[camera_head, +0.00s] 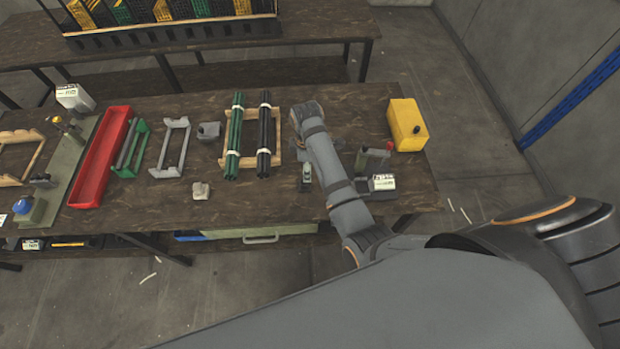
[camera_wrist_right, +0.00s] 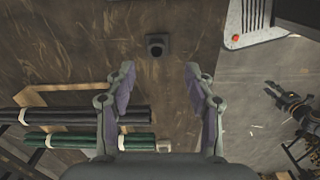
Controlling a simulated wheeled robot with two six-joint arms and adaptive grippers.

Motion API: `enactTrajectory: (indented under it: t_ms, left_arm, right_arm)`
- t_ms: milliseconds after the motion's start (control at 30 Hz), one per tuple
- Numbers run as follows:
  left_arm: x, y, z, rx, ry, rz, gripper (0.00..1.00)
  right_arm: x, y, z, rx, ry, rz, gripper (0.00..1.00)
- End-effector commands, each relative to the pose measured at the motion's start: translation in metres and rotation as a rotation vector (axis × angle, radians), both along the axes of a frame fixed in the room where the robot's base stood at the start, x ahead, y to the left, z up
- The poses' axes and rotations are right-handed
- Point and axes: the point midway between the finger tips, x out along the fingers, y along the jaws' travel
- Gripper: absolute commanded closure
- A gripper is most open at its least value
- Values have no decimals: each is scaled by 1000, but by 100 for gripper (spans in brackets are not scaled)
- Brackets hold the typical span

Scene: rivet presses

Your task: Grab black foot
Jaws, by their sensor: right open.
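A small black foot (camera_wrist_right: 156,45), a dark block with a round mark on its face, sits on the brown wooden table (camera_wrist_right: 165,85) in the right wrist view. My right gripper (camera_wrist_right: 157,75) is open and empty, with the foot apart from it, ahead and between the lines of its two fingers. In the head view my right arm reaches over the table, its end (camera_head: 306,112) just right of the black rod bundle; the fingers cannot be made out there. I cannot pick out the foot surely in that view. My left gripper does not show in the head view.
Black rods (camera_head: 264,135) and green rods (camera_head: 234,137) lie on a wooden rack left of my arm. A yellow box (camera_head: 407,125) stands at the right end. A red tray (camera_head: 102,160) and grey frame (camera_head: 170,148) lie left. Bare tabletop surrounds the foot.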

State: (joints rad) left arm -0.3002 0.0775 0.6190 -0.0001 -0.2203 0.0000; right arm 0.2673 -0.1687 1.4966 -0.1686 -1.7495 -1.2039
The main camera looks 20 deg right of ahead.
Motion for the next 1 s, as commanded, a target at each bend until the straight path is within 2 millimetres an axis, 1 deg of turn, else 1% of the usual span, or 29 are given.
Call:
enactTrajectory:
  t_ms: [33, 67, 167, 233, 400, 500, 700, 767, 900, 1000]
  left_arm:
    - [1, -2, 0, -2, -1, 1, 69]
    - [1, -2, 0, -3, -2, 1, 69]
    - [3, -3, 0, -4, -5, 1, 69]
    - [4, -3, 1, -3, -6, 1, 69]
    - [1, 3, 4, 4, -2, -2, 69]
    - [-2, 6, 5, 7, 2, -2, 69]
    - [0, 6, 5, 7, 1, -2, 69]
    - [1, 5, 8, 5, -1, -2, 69]
    - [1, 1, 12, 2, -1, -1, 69]
    - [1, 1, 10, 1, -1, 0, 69]
  right_arm:
    - [5, 6, 2, 3, 9, 43, 46]
    - [7, 8, 3, 3, 14, 60, 46]
    - [8, 9, 3, 3, 19, 80, 46]
    - [8, 9, -2, 2, 19, 80, 46]
    - [7, 8, -32, 1, 21, 77, 46]
    - [7, 8, -45, 1, 19, 76, 46]
    - [8, 8, -52, 2, 16, 75, 46]
    - [8, 8, -58, 1, 17, 76, 46]
    - [8, 10, -81, 2, 19, 76, 46]
    - [8, 9, -97, 2, 18, 75, 46]
